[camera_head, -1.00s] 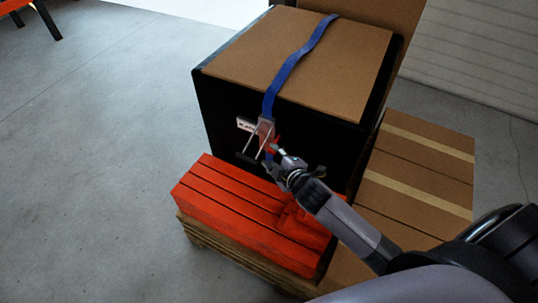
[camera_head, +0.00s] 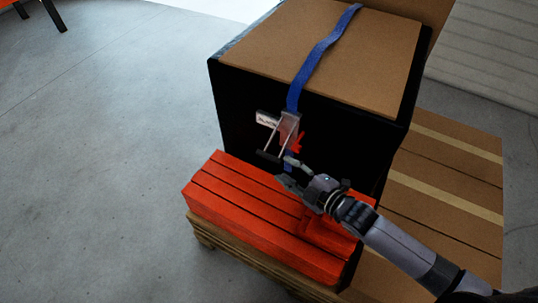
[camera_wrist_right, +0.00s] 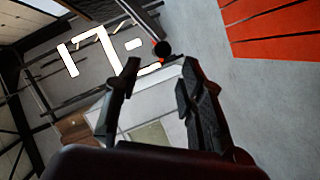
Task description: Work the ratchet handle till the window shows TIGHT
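The ratchet (camera_head: 290,126) hangs on the front of the strapped black-sided box, at the lower end of a blue strap (camera_head: 318,52). A small white window plate (camera_head: 266,119) sits at its left; its dark lettering is too small to read surely, but looks like SLACK. The handle's thin rods run down to a dark crossbar (camera_head: 268,157). My right gripper (camera_head: 286,172) is just below and right of the crossbar; contact is unclear. In the right wrist view its fingers (camera_wrist_right: 158,78) are apart with nothing between them. A dark round end (camera_wrist_right: 162,48) shows beyond the fingertips. My left gripper is out of view.
A red slatted crate (camera_head: 255,222) on a wooden pallet (camera_head: 240,250) stands right below the ratchet. A brown taped carton (camera_head: 450,180) stands to the right. Open grey floor (camera_head: 100,160) lies to the left.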

